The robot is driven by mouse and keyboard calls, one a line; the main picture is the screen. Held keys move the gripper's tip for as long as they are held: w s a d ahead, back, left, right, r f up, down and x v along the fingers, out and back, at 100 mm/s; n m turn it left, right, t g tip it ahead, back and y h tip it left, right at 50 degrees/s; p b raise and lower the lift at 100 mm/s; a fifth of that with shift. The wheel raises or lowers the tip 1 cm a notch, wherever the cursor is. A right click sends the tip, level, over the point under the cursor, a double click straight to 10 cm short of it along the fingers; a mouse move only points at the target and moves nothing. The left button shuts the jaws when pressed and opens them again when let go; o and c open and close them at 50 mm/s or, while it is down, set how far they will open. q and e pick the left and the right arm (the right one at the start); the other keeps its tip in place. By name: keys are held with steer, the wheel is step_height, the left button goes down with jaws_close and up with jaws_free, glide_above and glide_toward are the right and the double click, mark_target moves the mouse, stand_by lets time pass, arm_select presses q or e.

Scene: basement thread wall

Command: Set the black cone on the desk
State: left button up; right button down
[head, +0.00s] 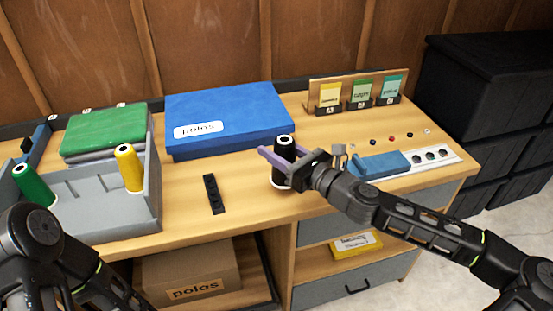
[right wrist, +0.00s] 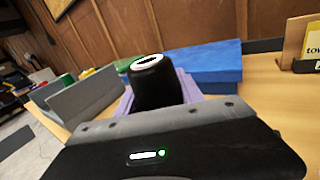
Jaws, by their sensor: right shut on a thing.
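The black cone (head: 284,150) is a spool of black thread with a white top and a pale base. It stands upright at the front part of the wooden desk (head: 185,215). My right gripper (head: 279,158) is shut on it, with purple fingers around its body. In the right wrist view the cone (right wrist: 155,85) rises between the fingers. Whether its base touches the desk I cannot tell. My left arm shows at the lower left; its gripper fingers are not visible.
A grey bin (head: 90,205) holds a green cone (head: 33,185) and a yellow cone (head: 129,167). A blue box (head: 225,115) lies behind. A black strip (head: 213,194) lies left of my right gripper. A blue block (head: 380,165) and a white socket strip (head: 432,156) lie right.

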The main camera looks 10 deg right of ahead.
steer(key=shift+f, duration=1.6)
steer(key=shift+f+b, duration=0.15)
steer(key=shift+b, duration=0.15)
steer(key=c, duration=0.7)
jaws_free()
steer(key=shift+c, duration=0.2)
steer(key=v, duration=1.2)
steer(key=shift+p, duration=0.35)
